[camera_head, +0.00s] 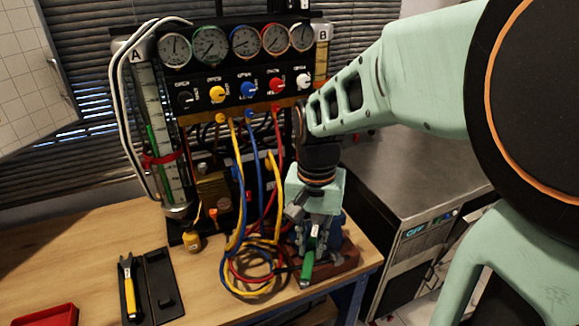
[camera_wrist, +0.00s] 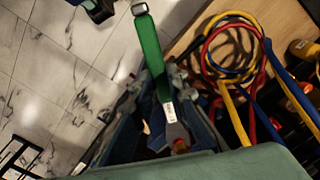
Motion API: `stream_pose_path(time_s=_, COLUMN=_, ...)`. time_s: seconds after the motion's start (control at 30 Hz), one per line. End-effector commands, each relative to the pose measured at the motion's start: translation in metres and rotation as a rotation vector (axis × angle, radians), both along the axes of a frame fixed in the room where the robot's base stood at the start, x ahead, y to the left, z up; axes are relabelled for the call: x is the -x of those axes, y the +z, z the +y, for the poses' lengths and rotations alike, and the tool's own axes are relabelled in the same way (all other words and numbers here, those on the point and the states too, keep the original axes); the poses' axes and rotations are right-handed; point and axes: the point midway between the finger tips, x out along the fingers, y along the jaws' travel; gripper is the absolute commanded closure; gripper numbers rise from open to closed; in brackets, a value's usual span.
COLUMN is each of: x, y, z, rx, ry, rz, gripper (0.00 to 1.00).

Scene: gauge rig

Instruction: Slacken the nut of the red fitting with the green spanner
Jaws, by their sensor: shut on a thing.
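The green spanner (camera_head: 307,268) hangs below my gripper (camera_head: 311,238) at the right end of the wooden bench. In the wrist view the green spanner (camera_wrist: 149,45) runs between the fingers, which are shut on it. Its grey head points down the picture and meets or overlaps a small reddish-brass piece (camera_wrist: 180,147), perhaps the red fitting's nut. I cannot tell whether the jaw sits around it. In the head view my gripper and arm hide this spot.
Looped yellow, blue and red hoses (camera_head: 250,265) hang close left of my gripper. The gauge panel (camera_head: 240,75) stands behind. A black tray (camera_head: 163,285), a yellow-handled tool (camera_head: 129,290) and a red tray (camera_head: 48,315) lie left. A metal cabinet (camera_head: 420,180) stands right.

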Motion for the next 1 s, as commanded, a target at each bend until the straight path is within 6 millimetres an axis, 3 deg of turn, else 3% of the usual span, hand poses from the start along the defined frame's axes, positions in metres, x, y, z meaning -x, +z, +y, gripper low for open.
stream_pose_path(time_s=0.47, x=-0.001, y=0.000, z=0.000, rx=0.000, ry=0.000, rz=0.000, gripper=1.00)
stream_pose_path(time_s=1.0, x=-0.020, y=0.000, z=-0.006, rx=0.000, ry=0.000, rz=0.000, gripper=1.00)
